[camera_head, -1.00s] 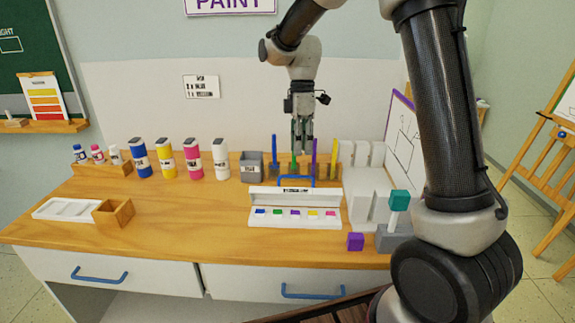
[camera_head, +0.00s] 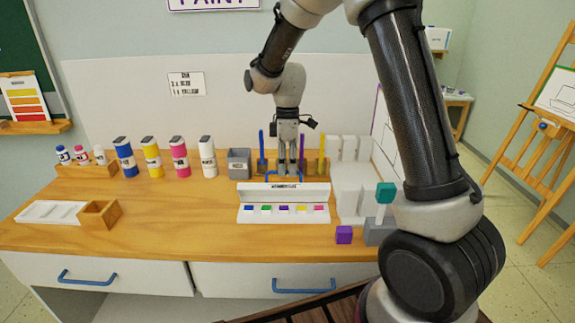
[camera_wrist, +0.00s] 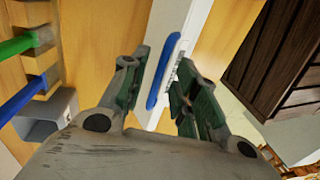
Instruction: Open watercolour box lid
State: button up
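The white watercolour box (camera_head: 243,213) sits on the wooden table. A row of coloured paint pans shows along its front. Its white lid part (camera_head: 262,191) lies behind the pans and bears a small dark label and a blue handle (camera_head: 269,178). The handle also shows in the wrist view (camera_wrist: 163,72), against the white lid. My gripper (camera_head: 287,171) points down just above the lid at the handle. In the wrist view its two green-padded fingers (camera_wrist: 153,95) are apart, one on each side of the handle's near end. I cannot tell whether they touch it.
A pen rack (camera_head: 314,168) with upright tools and a grey cup (camera_head: 239,162) stand close behind the box. Paint bottles (camera_head: 179,157) stand to the left. White blocks (camera_head: 350,185), a purple cube (camera_head: 344,235) and a teal-topped block (camera_head: 385,193) are to the right.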

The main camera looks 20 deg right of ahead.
jog(key=shift+c, duration=0.3)
grip_shut()
jog(key=shift+w, duration=0.1)
jog(key=w+d+f+g+y, duration=0.1)
jog(key=w+d+f+g, duration=0.1)
jog(key=w+g, duration=0.2)
jog(key=shift+w, duration=0.85)
